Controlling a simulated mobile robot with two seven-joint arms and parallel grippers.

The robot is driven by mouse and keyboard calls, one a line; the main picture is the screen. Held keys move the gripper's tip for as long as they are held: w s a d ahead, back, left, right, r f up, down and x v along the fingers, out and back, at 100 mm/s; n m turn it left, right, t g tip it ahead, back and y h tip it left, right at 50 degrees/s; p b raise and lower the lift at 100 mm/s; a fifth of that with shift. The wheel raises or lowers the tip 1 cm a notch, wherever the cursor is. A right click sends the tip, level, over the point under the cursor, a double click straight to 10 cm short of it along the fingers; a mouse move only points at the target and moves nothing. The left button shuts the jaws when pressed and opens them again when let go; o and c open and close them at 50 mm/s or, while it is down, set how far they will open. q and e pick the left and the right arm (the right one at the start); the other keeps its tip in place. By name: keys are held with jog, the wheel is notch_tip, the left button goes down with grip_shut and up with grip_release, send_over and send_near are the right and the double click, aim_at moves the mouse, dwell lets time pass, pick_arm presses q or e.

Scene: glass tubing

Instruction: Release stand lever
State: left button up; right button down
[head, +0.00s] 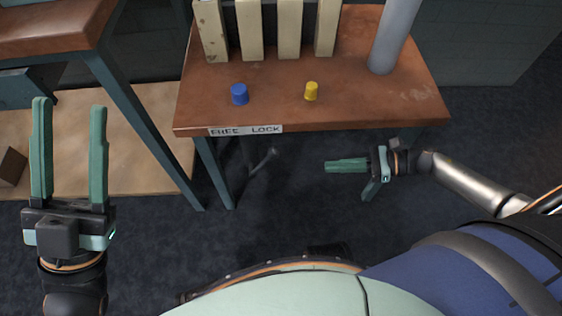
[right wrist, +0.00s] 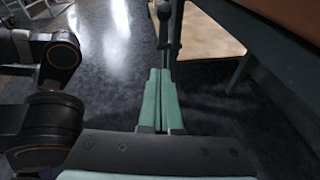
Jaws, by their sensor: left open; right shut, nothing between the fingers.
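The stand lever (head: 263,160) is a thin dark rod with a rounded end, hanging under the front edge of the stand's wooden top, below a white label (head: 245,130) reading "FREE LOCK". In the right wrist view the lever (right wrist: 167,30) shows just beyond my fingertips. My right gripper (head: 328,166) is shut and empty, to the right of the lever with its fingers pointing left towards it; a gap shows between them in the head view. Its fingers also show in the right wrist view (right wrist: 160,72). My left gripper (head: 69,104) is open and empty, far to the left.
On the stand top (head: 290,85) are a blue stopper (head: 239,94), a yellow stopper (head: 311,91), several pale upright slats (head: 250,30) and a grey column (head: 394,35). A table leg (head: 215,172) stands left of the lever.

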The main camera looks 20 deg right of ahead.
jog(key=b, duration=0.2)
send_near(263, 163)
jog(key=w+a+f, duration=0.2)
jog(key=a+f, duration=0.1)
jog(key=shift+a+r, duration=0.25)
jog(key=shift+a, duration=0.35)
